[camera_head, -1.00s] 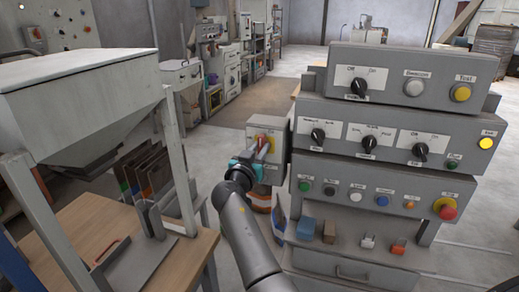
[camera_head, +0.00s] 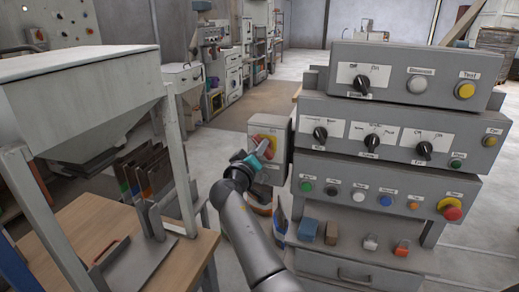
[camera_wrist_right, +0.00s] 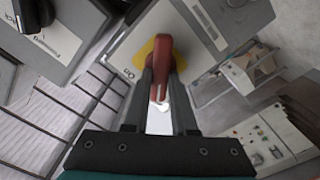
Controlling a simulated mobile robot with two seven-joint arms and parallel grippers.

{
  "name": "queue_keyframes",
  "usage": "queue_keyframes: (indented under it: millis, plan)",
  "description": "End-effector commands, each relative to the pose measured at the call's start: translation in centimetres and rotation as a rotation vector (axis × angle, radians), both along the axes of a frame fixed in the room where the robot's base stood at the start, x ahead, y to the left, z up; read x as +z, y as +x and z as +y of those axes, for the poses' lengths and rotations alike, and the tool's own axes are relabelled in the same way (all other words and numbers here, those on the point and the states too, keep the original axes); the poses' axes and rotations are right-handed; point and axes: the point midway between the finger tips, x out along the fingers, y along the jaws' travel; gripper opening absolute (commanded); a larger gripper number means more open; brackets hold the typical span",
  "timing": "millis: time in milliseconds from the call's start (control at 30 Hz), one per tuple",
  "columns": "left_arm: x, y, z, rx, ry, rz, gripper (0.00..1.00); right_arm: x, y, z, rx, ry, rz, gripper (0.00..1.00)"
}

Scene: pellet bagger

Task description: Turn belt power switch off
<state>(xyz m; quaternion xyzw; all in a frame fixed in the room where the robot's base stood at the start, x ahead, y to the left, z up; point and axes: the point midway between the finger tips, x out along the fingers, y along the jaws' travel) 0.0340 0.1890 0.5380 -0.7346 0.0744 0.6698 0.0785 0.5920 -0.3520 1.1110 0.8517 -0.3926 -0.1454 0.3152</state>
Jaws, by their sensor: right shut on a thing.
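The belt power switch is a red handle (camera_wrist_right: 160,62) on a yellow plate (camera_wrist_right: 178,58), mounted on a grey box (camera_head: 283,142) at the left side of the control panel stack. In the head view the red handle (camera_head: 262,147) is tilted and partly covered by my gripper. My right gripper (camera_head: 257,158) reaches it from the front. In the right wrist view the fingers (camera_wrist_right: 162,85) are shut on the red handle, one on each side. My left gripper is not in view.
The control panels (camera_head: 395,125) with several knobs and buttons stand close to the right of the switch box. A hopper (camera_head: 80,95) on legs stands over a wooden table (camera_head: 85,215) at the left. Floor is free behind.

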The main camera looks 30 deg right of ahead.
Motion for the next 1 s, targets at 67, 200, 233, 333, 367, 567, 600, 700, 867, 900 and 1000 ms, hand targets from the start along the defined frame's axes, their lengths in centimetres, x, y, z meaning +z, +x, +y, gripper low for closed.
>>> queue_keyframes:
  millis: [67, 200, 233, 333, 367, 567, 600, 700, 867, 900, 1000]
  plan:
    - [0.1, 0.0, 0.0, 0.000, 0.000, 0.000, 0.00, 0.3, 0.1, -0.1, -0.001, -0.054, 0.052, 0.00]
    - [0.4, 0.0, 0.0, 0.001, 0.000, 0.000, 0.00, 0.3, 0.1, -0.1, -0.002, -0.141, 0.154, 0.00]
    - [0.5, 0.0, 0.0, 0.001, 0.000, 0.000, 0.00, 0.3, 0.2, -0.1, -0.002, -0.159, 0.176, 0.00]
    - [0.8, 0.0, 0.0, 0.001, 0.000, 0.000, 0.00, 0.3, 0.2, -0.1, -0.003, -0.222, 0.248, 0.00]
    - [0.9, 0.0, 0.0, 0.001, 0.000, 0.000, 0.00, 0.3, 0.2, -0.1, -0.003, -0.240, 0.270, 0.00]
    - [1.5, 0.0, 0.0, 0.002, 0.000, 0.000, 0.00, 0.2, 0.3, 0.0, -0.003, -0.358, 0.407, 0.00]
    - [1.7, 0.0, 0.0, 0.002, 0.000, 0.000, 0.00, 0.2, 0.3, 0.0, -0.003, -0.380, 0.432, 0.00]
    - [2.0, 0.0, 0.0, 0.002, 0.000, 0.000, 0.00, 0.1, 0.3, 0.0, -0.004, -0.430, 0.492, 0.00]
    - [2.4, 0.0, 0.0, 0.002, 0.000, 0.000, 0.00, 0.0, 0.3, 0.0, -0.004, -0.494, 0.567, 0.00]
    - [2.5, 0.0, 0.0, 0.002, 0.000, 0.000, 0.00, 0.0, 0.3, 0.0, -0.004, -0.508, 0.583, 0.00]
    - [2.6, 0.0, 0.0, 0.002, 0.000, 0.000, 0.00, -0.1, 0.3, 0.0, -0.005, -0.535, 0.614, 0.00]
